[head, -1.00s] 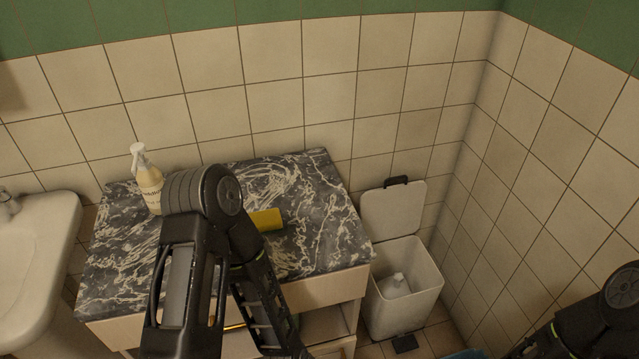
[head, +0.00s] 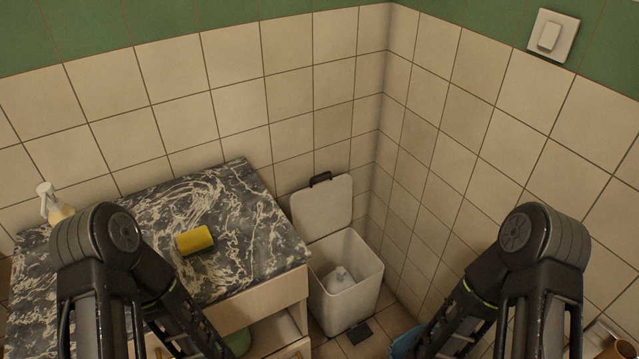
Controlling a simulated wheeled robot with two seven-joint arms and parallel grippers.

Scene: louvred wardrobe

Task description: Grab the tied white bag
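The tied white bag (head: 338,278) sits inside the white bin (head: 345,306), with its knotted top showing below the rim. The bin stands on the floor in the corner, right of the cabinet, and its lid (head: 322,208) is open and leans back towards the wall. My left arm reaches down in front of the cabinet, and my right arm comes down to the right of the bin. Both grippers are below the lower edge of the head view, so their fingers are hidden. Neither arm touches the bin in view.
A marble-topped cabinet (head: 262,245) stands left of the bin, with a yellow sponge (head: 195,240) and a pump bottle (head: 54,205) on it. A blue object (head: 405,343) is on the floor beside my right arm. A switch (head: 551,36) is on the right wall.

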